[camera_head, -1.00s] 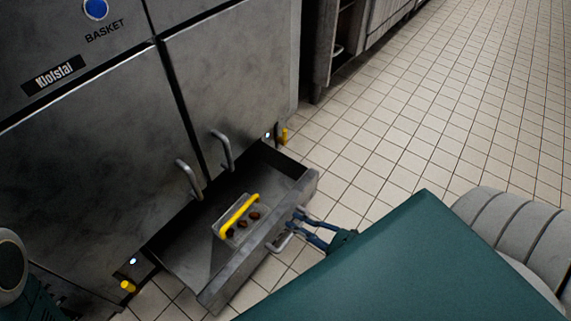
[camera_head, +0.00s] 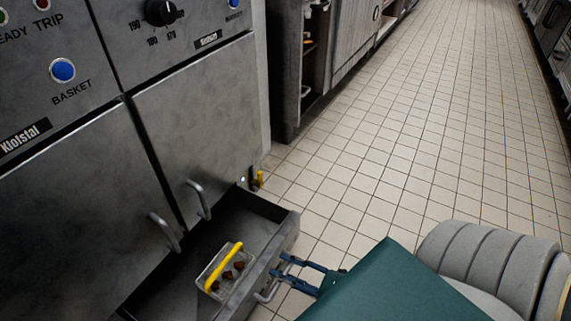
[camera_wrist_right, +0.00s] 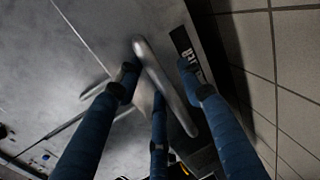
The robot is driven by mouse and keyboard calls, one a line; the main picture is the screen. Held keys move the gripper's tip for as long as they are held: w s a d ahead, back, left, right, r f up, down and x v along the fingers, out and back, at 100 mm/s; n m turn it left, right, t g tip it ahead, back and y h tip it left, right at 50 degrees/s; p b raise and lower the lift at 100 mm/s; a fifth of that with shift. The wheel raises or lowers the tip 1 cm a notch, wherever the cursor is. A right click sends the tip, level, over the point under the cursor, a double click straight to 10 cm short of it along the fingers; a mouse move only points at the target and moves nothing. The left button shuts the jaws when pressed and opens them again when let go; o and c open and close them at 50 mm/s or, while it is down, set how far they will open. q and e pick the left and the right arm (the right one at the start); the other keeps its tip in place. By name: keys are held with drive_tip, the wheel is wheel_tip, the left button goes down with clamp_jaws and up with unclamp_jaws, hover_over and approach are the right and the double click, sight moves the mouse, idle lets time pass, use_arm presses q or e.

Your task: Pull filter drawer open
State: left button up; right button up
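The filter drawer (camera_head: 283,229) is a grey metal drawer standing well out from the bottom of the steel cabinet. A small clear container with a yellow handle (camera_head: 224,267) and brown pieces lies inside it. My right gripper (camera_head: 281,265) is at the drawer's front, beside its bar handle (camera_head: 268,293). In the right wrist view, the blue fingers (camera_wrist_right: 158,70) are spread, with the handle (camera_wrist_right: 165,85) running between them. There is a visible gap on the right finger's side; contact on the left is unclear. My left gripper is not in view.
The cabinet doors (camera_head: 195,120) above are shut, with two bar handles (camera_head: 200,200). Open tiled floor (camera_head: 420,150) lies to the right, with another steel unit (camera_head: 335,45) behind.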

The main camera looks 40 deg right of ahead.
drive_tip(key=v, duration=1.2)
drive_tip(key=shift+s+f, duration=0.1)
